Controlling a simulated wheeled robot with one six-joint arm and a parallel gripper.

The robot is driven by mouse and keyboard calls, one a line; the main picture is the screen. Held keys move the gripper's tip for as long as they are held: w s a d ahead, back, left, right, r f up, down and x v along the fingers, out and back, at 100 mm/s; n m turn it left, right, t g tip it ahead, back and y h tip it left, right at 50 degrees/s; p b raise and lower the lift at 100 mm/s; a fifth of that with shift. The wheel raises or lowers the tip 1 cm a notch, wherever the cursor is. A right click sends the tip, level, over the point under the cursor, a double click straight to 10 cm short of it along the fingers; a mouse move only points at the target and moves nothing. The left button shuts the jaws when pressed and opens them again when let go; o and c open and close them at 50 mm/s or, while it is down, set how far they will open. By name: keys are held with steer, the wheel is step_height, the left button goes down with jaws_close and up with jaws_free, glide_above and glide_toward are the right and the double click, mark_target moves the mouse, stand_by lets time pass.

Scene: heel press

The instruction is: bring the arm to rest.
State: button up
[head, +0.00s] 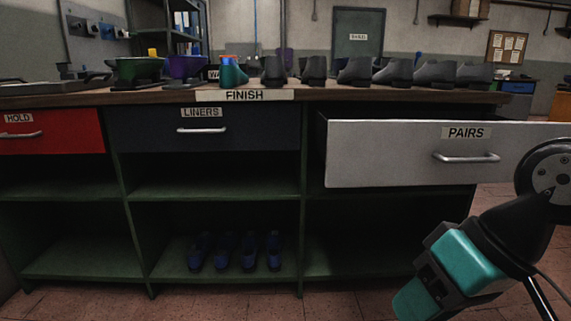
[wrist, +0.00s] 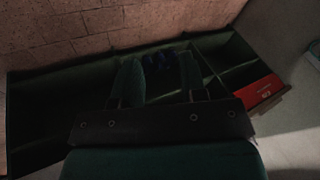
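My gripper (wrist: 159,72) is in the wrist view with its two dark green fingers spread apart. Nothing is held between them; blue shoes show in the background beyond the gap. In the head view my arm is at the lower right, with the teal gripper body angled down and left in front of the bench. It appears below the PAIRS drawer (head: 385,155), which is pulled out. The fingertips are not clear in the head view.
The HOLD drawer (head: 50,133) and LINERS drawer (head: 245,137) are shut. Blue shoes (head: 235,252) stand on the lower middle shelf. Several grey shoe forms (head: 355,70) and a teal boot (head: 233,73) stand on the bench top. The right shelves look empty.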

steer(key=s+n+g+h, duration=0.1)
steer(key=s+n+g, duration=0.1)
steer(key=s+n, duration=0.15)
step_height(320, 180, up, 37)
steer(key=p, duration=3.8)
steer(key=shift+s+a+r, duration=0.2)
steer(key=shift+s+a, duration=0.15)
